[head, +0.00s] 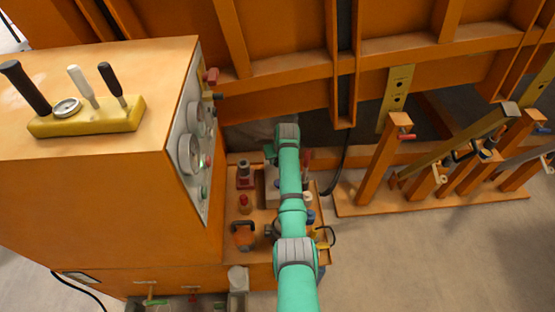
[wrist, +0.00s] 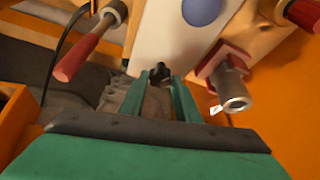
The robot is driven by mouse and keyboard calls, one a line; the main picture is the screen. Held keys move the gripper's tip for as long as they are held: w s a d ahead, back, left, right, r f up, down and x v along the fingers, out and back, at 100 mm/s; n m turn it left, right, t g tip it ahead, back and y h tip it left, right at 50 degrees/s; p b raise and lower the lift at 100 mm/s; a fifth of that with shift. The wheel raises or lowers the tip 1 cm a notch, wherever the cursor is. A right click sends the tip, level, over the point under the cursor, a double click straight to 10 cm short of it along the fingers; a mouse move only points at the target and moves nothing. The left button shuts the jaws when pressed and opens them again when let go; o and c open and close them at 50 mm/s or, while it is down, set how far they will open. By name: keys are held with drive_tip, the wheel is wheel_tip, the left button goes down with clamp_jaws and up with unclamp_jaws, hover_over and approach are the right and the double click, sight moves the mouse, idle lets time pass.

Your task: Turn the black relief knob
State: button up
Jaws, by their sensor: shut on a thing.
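The black relief knob (wrist: 159,73) is a small lobed knob at the middle of the wrist view, in front of a pale block. My gripper (wrist: 159,84) has its two teal fingers on either side of the knob, shut on it. The knob's lower part and stem are hard to make out. In the head view my arm covers the knob and the fingers.
A red-handled lever (wrist: 84,48) is left of my fingers. A silver fitting (wrist: 231,88) on a red base stands close on the right. An orange cabinet (head: 110,170) with gauges (head: 189,154) stands left of my arm. Open floor (head: 430,250) lies at right.

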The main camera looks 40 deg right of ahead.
drive_tip(key=m+h, duration=0.1)
drive_tip(key=m, duration=0.2)
drive_tip(key=shift+w+a, duration=0.1)
drive_tip(key=shift+a+m+g+h, duration=0.1)
drive_tip(key=shift+m+g+h, duration=0.25)
drive_tip(key=shift+m, duration=0.7)
drive_tip(key=shift+m+g+h, duration=0.25)
drive_tip(key=shift+m+g, duration=0.2)
drive_tip(key=shift+m, duration=0.6)
drive_tip(key=o, duration=1)
drive_tip(key=v, duration=1)
drive_tip(key=shift+a+r, duration=0.1)
drive_tip(key=shift+r, duration=0.3)
